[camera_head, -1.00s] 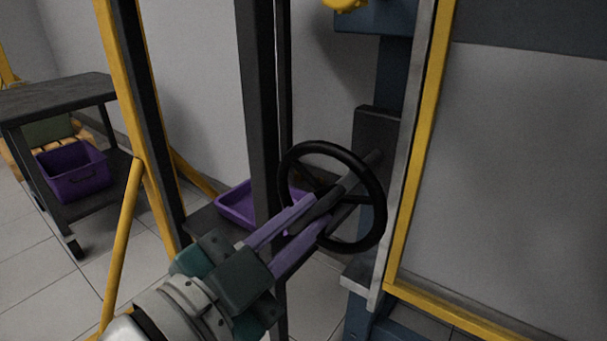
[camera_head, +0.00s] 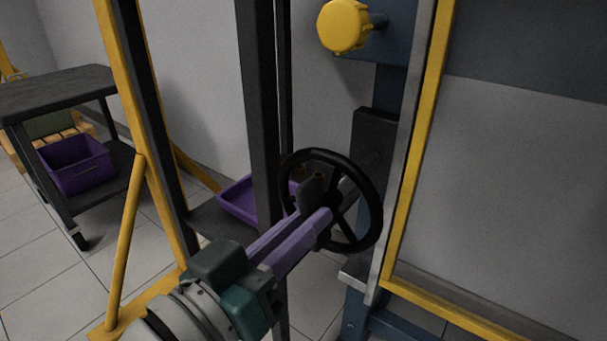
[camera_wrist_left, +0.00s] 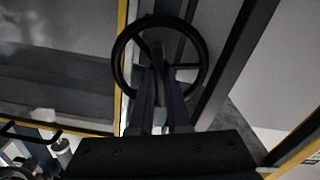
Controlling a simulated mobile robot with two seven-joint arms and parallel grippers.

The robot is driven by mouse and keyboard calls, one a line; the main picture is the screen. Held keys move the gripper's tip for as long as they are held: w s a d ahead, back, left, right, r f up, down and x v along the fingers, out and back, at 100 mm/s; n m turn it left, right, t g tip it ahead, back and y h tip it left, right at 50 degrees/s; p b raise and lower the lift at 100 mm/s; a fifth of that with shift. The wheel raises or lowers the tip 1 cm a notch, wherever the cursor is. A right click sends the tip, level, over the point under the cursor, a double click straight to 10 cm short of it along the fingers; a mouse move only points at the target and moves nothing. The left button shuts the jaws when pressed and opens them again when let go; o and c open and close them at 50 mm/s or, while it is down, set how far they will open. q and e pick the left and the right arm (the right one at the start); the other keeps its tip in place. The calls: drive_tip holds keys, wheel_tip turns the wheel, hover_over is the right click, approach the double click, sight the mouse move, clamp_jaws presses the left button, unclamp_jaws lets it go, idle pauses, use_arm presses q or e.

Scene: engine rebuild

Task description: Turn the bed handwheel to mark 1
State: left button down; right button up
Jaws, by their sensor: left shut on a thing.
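The bed handwheel (camera_head: 372,207) is a black spoked wheel on a shaft from the dark block on the blue machine. It also shows in the left wrist view (camera_wrist_left: 203,58), with spokes at the hub. My left gripper (camera_head: 318,206) has purple fingers that reach to the wheel's middle and are shut on its hub or a spoke; the fingertips hide which. In the left wrist view the fingers (camera_wrist_left: 158,92) run up to the wheel's centre. No mark on the wheel can be made out. My right gripper is not in view.
A yellow knob (camera_head: 343,26) sits above the wheel. A yellow-edged panel frame (camera_head: 416,150) stands close to its right. A dark post (camera_head: 259,110) and a purple tray (camera_head: 238,201) are to its left. A dark cart (camera_head: 58,95) with a purple bin (camera_head: 75,165) stands far left.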

use_arm(q)
drive_tip(key=shift+n+b, duration=0.3)
drive_tip(key=shift+n, duration=3.9)
drive_tip(key=c, duration=0.9)
unclamp_jaws()
drive_tip(key=p+v, duration=0.3)
drive_tip(key=v, duration=0.7)
